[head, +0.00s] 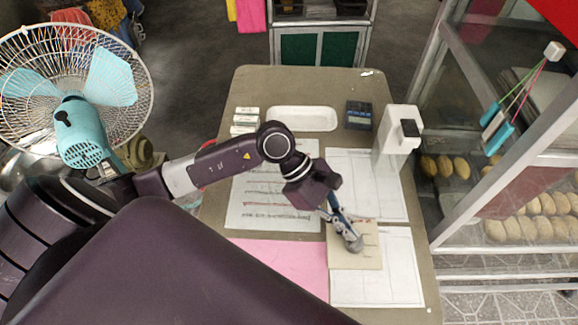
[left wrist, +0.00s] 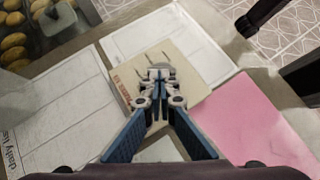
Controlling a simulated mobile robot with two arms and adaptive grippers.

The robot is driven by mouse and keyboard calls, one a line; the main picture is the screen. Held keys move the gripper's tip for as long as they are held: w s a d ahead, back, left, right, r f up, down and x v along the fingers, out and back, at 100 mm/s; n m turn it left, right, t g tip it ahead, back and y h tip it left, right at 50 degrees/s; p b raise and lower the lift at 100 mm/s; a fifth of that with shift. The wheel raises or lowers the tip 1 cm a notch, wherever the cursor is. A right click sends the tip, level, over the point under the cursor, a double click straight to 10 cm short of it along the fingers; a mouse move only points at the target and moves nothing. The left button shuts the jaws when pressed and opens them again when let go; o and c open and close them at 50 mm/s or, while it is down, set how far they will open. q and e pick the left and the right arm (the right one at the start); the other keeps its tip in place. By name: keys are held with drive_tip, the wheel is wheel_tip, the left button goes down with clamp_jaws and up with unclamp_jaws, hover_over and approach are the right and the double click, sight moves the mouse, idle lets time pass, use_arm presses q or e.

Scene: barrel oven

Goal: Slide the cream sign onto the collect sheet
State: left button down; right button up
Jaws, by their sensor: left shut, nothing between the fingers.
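The cream sign (head: 369,258) is a flat square plate with dark and reddish print, lying near the table's front. It covers the upper left part of the lower right white sheet (head: 400,285), its left edge close to a pink sheet (head: 275,262). My left gripper (head: 354,244) is shut and empty, with its fingertips over the sign. The left wrist view shows the sign (left wrist: 188,68) under and beyond the fingertips (left wrist: 158,75); contact is unclear. I cannot read which sheet is the collect sheet. My right gripper is not in view.
A printed sheet (head: 258,205) lies left and another white sheet (head: 385,198) lies behind the sign. A white tray (head: 302,118), dark calculator (head: 359,115) and white box-like device (head: 396,140) stand further back. A bread case (head: 530,185) borders the right.

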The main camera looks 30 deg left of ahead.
use_arm(q)
drive_tip(key=shift+s+a+f, duration=0.1)
drive_tip(key=shift+s+f, duration=0.05)
drive_tip(key=shift+f, duration=0.05)
drive_tip(key=v, duration=1.2)
drive_tip(key=shift+r, duration=0.2)
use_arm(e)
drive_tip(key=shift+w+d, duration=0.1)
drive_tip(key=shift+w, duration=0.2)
